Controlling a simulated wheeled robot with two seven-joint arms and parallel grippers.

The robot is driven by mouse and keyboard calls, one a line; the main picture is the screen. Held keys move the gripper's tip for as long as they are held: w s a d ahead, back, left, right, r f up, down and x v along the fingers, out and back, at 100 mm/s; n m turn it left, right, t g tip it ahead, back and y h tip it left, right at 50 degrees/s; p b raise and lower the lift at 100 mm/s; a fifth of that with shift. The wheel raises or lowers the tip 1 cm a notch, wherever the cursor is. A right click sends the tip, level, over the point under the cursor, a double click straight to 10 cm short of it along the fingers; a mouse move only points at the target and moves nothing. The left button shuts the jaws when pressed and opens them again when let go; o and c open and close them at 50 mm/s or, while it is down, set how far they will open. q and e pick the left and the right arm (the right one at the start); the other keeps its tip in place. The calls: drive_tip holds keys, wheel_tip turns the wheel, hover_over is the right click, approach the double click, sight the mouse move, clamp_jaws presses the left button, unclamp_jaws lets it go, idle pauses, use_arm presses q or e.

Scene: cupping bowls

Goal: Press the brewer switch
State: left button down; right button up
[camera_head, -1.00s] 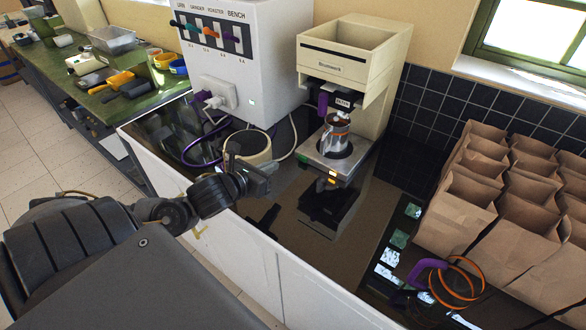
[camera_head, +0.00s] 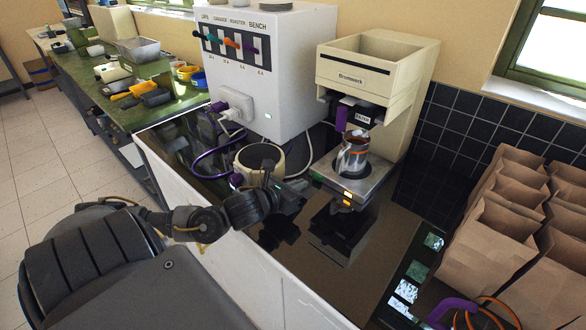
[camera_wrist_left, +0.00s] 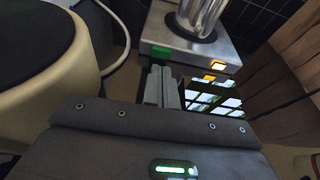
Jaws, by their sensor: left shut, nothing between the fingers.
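The cream brewer (camera_head: 362,62) stands at the back of the dark counter, with a metal jug (camera_head: 353,158) on its steel base (camera_head: 375,180). A lit amber piece (camera_head: 348,194) is on the base's front edge; it also shows in the left wrist view (camera_wrist_left: 217,65). A green block (camera_wrist_left: 161,53) is at the left of that same edge. I cannot tell which of the two is the switch. My left gripper (camera_head: 303,187) is shut and empty, just in front of the base's left corner. In the left wrist view its fingertips (camera_wrist_left: 163,72) point at the green block, close below it; contact is unclear.
A round cream container (camera_head: 258,160) stands close left of the gripper. Behind it is a white switch box (camera_head: 270,70) with a plug and cables. Brown paper bags (camera_head: 495,235) stand at the right. The counter in front of the brewer is mostly clear.

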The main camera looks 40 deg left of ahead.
sight(316, 177)
use_arm(q)
drive_tip(key=x, duration=0.4)
drive_tip(key=shift+w, duration=0.2)
use_arm(e)
drive_tip(key=shift+a, duration=0.7)
drive_tip(key=shift+d, duration=0.35)
use_arm(q)
drive_tip(key=shift+w, duration=0.15)
use_arm(e)
drive_tip(key=shift+d, duration=0.1)
